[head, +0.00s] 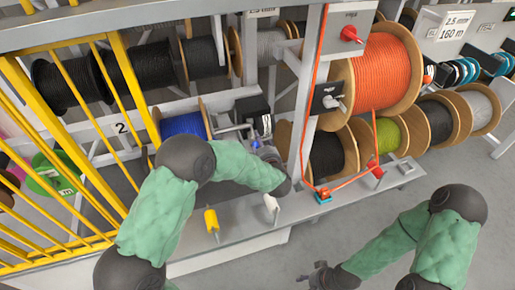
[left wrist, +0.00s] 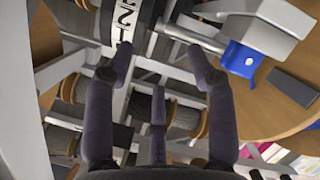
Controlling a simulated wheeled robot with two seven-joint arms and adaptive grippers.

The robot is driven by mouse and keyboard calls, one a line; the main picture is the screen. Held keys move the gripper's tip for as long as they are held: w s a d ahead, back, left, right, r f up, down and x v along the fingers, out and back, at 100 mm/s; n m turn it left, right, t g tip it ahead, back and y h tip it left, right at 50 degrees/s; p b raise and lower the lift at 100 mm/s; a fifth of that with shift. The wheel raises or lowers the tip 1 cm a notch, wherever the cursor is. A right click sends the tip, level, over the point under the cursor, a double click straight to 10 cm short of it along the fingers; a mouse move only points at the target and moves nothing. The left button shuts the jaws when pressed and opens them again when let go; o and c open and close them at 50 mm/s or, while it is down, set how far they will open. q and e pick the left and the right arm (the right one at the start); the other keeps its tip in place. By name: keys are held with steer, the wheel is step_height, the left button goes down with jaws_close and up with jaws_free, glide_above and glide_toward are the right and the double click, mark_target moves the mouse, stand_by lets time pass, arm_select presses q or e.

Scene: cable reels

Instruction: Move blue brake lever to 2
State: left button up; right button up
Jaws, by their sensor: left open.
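The blue brake lever (left wrist: 240,58) shows in the left wrist view as a blue plate with a round silver knob, beside a wooden reel flange. A white scale plate with dark numerals (left wrist: 125,18), including a 2, is at the top of that view. My left gripper (left wrist: 165,68) is open with nothing between its fingers, and the lever lies to the right of its right finger. In the head view my left gripper (head: 266,152) is in front of the blue cable reel (head: 183,126), partly hidden by my forearm. My right gripper (head: 318,276) is at the bottom, too small to read.
A yellow lever (head: 211,220), a white lever (head: 271,204) and a red lever (head: 375,169) stand along the grey front rail (head: 240,228). A large orange cable reel (head: 386,72) is at right. A yellow barred fence (head: 118,75) is at left.

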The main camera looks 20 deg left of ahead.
arm_select(q)
steer(key=b, duration=0.2)
glide_toward(257, 147)
steer(key=x, duration=0.8)
steer(key=shift+w+a+f+b, duration=0.1)
steer(key=shift+a+b, duration=0.05)
steer(key=shift+b, duration=0.15)
steer(key=shift+x, duration=0.85)
jaws_close()
